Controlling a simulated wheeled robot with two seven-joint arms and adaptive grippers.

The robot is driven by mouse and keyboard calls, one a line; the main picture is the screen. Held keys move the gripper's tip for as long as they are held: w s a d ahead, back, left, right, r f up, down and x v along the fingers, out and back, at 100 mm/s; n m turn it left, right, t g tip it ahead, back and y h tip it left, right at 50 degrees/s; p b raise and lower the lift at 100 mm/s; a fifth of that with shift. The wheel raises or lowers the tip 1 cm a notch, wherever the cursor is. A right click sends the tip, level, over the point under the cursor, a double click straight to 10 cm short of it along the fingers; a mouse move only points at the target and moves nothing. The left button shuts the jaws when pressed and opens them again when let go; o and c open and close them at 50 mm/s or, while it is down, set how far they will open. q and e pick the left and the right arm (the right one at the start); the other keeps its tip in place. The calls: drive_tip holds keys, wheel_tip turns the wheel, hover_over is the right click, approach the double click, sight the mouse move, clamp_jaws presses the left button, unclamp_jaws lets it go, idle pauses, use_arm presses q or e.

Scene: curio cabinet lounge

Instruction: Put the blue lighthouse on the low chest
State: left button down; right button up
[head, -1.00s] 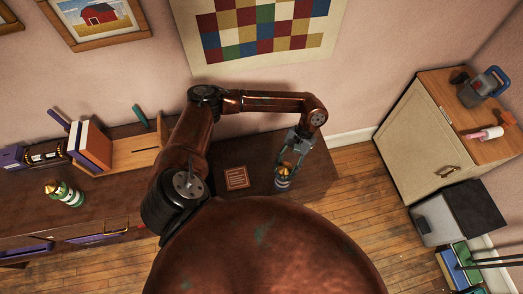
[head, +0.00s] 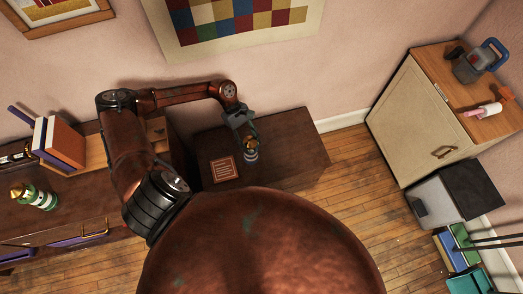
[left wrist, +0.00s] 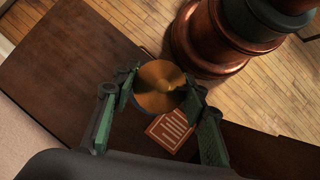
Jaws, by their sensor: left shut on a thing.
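The blue lighthouse (head: 251,152) has a gold top and a dark blue and pale banded body. My left gripper (head: 246,140) is shut on its upper part and holds it upright over the low chest (head: 295,150), a dark brown box against the wall. I cannot tell whether its base touches the chest top. In the left wrist view the gold top of the lighthouse (left wrist: 160,88) shows between the fingers of the left gripper (left wrist: 158,95), with the chest top (left wrist: 60,70) below; its lower body is hidden. My right gripper is not in view.
A red-brown card (head: 223,168) lies on the chest beside the lighthouse. A green-banded lighthouse (head: 38,196) stands on the longer cabinet at left, near books (head: 62,143). A cream cabinet (head: 415,120) is at right. The chest's right part is clear.

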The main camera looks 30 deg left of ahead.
use_arm(q)
drive_tip(key=shift+s+a+f+n+t+y+b, duration=0.85)
drive_tip(key=shift+a+f+n+t+y+b, duration=1.85)
drive_tip(key=shift+n+b, duration=4.15)
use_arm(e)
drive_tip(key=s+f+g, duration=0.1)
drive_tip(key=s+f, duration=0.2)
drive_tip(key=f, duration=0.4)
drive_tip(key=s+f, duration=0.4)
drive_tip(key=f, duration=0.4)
use_arm(q)
drive_tip(key=w+d+f+n+t+h+b, duration=0.1)
drive_tip(key=w+d+f+n+b, duration=0.1)
drive_tip(key=w+f, duration=1)
drive_tip(key=shift+w+d+n+t+b, duration=0.35)
drive_tip(key=shift+w+d+n, duration=0.25)
drive_tip(key=shift+w+n, duration=0.2)
drive_tip(key=c, duration=1.2)
unclamp_jaws()
drive_tip(key=shift+s, duration=0.1)
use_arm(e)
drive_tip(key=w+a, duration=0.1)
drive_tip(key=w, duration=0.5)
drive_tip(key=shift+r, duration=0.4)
